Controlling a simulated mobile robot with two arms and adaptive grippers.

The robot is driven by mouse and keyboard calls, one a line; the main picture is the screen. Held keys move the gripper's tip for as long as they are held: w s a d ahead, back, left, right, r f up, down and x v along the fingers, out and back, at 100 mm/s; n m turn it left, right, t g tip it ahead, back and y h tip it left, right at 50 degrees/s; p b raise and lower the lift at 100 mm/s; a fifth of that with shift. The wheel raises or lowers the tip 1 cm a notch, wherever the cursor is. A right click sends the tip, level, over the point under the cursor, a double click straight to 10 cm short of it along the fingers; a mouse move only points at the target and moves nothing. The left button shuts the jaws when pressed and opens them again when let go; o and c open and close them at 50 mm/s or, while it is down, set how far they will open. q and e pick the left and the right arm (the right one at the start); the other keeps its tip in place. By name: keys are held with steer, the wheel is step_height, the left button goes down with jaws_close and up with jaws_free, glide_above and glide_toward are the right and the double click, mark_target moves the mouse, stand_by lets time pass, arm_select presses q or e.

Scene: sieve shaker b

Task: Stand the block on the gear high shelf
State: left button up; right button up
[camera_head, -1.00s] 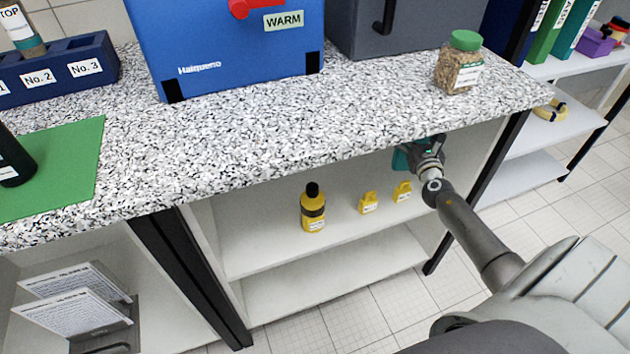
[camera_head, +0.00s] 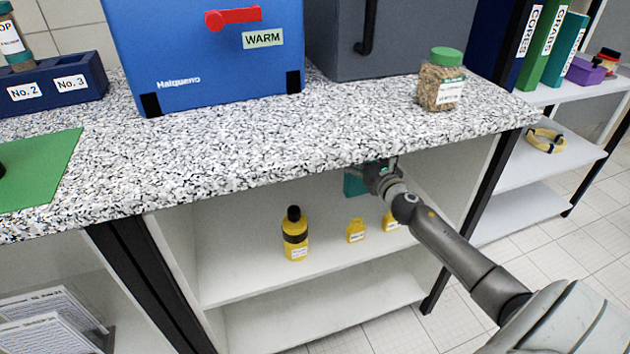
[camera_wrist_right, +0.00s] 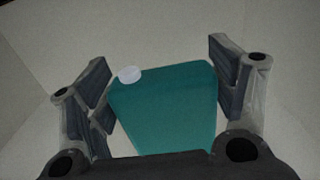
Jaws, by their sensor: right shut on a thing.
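A teal block-like thing (camera_head: 356,184) with a white round knob or cap is in my right gripper (camera_head: 372,180), under the front edge of the speckled counter. The counter hides its upper part in the head view. In the right wrist view the teal thing (camera_wrist_right: 165,108) fills the space between the two finger pads of the right gripper (camera_wrist_right: 165,85), against pale walls. It is held above the open white shelf (camera_head: 240,280) under the counter; I see no contact with that shelf. I cannot tell which shelf is the gear high shelf. My left gripper is not in view.
A yellow bottle (camera_head: 295,238) with a black cap and two small yellow containers (camera_head: 356,231) stand on the under-counter shelf. The counter edge (camera_head: 250,185) overhangs it. A jar (camera_head: 441,85) stands on top. A white rack (camera_head: 540,165) with a yellow ring is at right.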

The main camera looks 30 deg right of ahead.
steer(key=w+a+f+b, duration=0.1)
steer(key=a, duration=0.5)
steer(key=w+a+f+b, duration=0.1)
steer(key=w+a+f, duration=0.1)
steer(key=a, duration=0.4)
steer(key=shift+a+f, duration=0.15)
steer(key=shift+a, duration=0.15)
steer(key=o, duration=1.9)
steer(key=p+v, duration=0.1)
steer(key=v, duration=0.6)
steer(key=shift+s, duration=0.3)
steer(key=shift+f, duration=0.1)
